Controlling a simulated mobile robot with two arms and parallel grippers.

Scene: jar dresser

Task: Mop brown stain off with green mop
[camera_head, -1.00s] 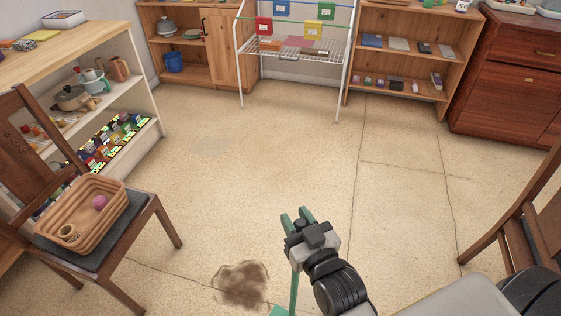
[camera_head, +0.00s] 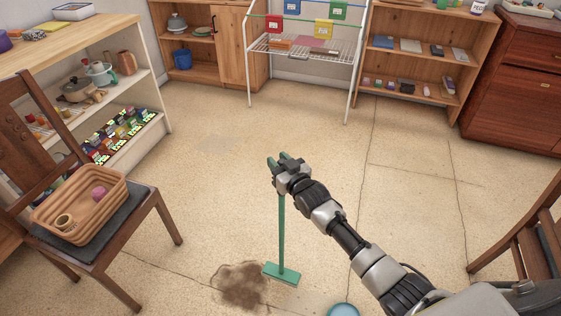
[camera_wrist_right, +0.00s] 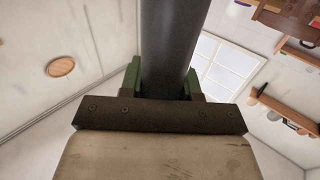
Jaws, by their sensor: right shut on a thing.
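The brown stain (camera_head: 238,286) is an irregular dark patch on the beige floor at the bottom of the head view. The green mop (camera_head: 282,232) stands nearly upright just right of it. Its flat green head (camera_head: 281,273) is low at the stain's right edge; I cannot tell whether it touches the floor. My right gripper (camera_head: 279,163) is shut on the upper end of the handle. In the right wrist view the handle (camera_wrist_right: 172,45) looks dark and runs up between the green fingertips. My left gripper is not in view.
A wooden chair (camera_head: 150,220) with a basket (camera_head: 108,205) stands left of the stain. Another chair (camera_head: 510,238) is at the right. A light blue round thing (camera_head: 342,310) is cut off at the bottom edge. The floor beyond the mop is clear up to the shelves and rack.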

